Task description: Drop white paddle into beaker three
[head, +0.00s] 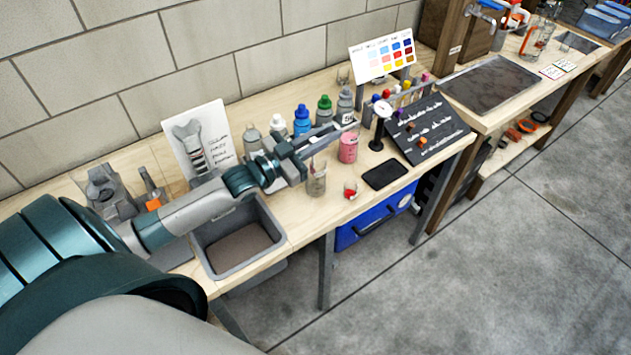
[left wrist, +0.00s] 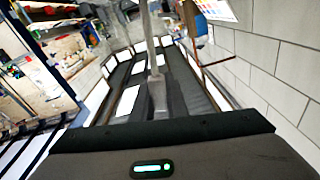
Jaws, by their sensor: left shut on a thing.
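My left gripper (head: 340,128) reaches in from the left over the bench. In the left wrist view its jaws are shut on a thin pale grey shaft (left wrist: 151,45) that runs away from the palm; it looks like the white paddle, but its far end is out of view. A clear beaker (head: 316,183) stands on the bench just below the gripper. I cannot read which is beaker three. My right gripper is out of view.
Bottles with blue (head: 302,122), green and white caps stand behind the gripper. A grey sink (head: 281,236) lies at the left. A round gauge (head: 382,112), a dark sloped board (head: 428,125) and a black pad (head: 385,175) are to the right.

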